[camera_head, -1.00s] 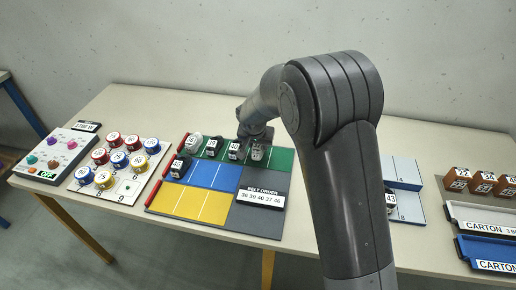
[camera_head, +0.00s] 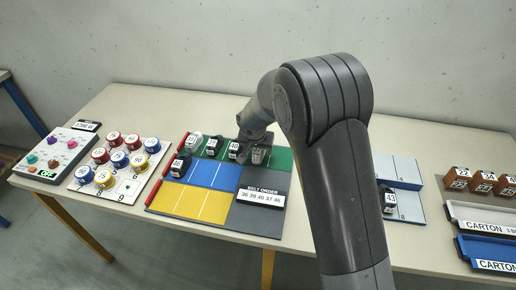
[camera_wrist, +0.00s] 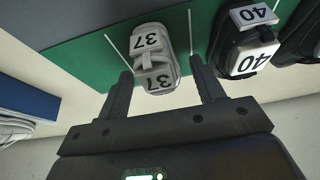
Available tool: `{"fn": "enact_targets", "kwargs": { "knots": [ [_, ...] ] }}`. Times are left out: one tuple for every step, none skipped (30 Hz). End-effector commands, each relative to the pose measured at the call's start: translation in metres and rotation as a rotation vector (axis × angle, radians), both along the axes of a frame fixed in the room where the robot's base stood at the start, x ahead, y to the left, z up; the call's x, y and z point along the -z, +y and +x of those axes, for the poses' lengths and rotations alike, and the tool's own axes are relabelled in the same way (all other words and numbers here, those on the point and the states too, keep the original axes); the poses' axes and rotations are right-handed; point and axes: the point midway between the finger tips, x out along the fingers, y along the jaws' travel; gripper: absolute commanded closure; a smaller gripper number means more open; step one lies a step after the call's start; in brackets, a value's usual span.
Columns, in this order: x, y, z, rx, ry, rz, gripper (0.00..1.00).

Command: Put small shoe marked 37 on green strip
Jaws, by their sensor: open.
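The small shoe marked 37 (camera_wrist: 153,62) is white and grey. In the wrist view it stands on the green strip (camera_wrist: 85,62), between two white lines. In the head view the shoe (camera_head: 258,155) is at the right part of the green strip (camera_head: 282,158). My gripper (camera_wrist: 160,85) is open, its two fingers on either side of the shoe's near end, with gaps on both sides. In the head view my wrist hides part of the strip behind the shoe.
A black shoe marked 40 (camera_wrist: 246,45) stands close beside the right finger. More shoes stand further left on the strip (camera_head: 212,146). The blue (camera_head: 215,176) and yellow (camera_head: 190,203) strips lie in front. A belt order sign (camera_head: 262,197) stands at front right. Cartons (camera_head: 485,222) are far right.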

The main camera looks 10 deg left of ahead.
Motion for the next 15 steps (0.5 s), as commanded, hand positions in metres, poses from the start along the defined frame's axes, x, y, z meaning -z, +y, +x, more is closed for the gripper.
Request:
{"fn": "enact_targets", "kwargs": {
  "knots": [
    [-0.002,0.000,0.000,0.000,-0.001,0.001,0.38],
    [-0.004,0.000,0.000,0.001,-0.001,0.001,0.38],
    [-0.007,0.000,-0.001,0.000,-0.002,0.001,0.38],
    [-0.009,0.000,-0.002,-0.001,-0.002,0.002,0.38],
    [-0.013,0.000,-0.003,-0.001,-0.003,0.002,0.38],
    [-0.018,0.001,-0.005,-0.001,-0.003,0.002,0.38],
    [-0.023,0.000,-0.007,-0.001,-0.003,0.002,0.38],
    [-0.028,0.000,-0.010,-0.002,-0.003,0.001,0.38],
    [-0.035,0.001,-0.013,-0.002,-0.004,0.002,0.38],
    [-0.041,0.001,-0.015,-0.002,-0.004,0.002,0.38],
    [-0.047,0.001,-0.017,-0.002,-0.004,0.001,0.38],
    [-0.055,0.001,-0.020,-0.001,-0.005,0.003,0.38],
    [-0.060,0.001,-0.023,-0.001,-0.004,0.003,0.38],
    [-0.066,0.001,-0.025,-0.001,-0.003,0.003,0.38],
    [-0.074,0.001,-0.028,0.000,-0.004,0.003,0.38]
  ]
}}
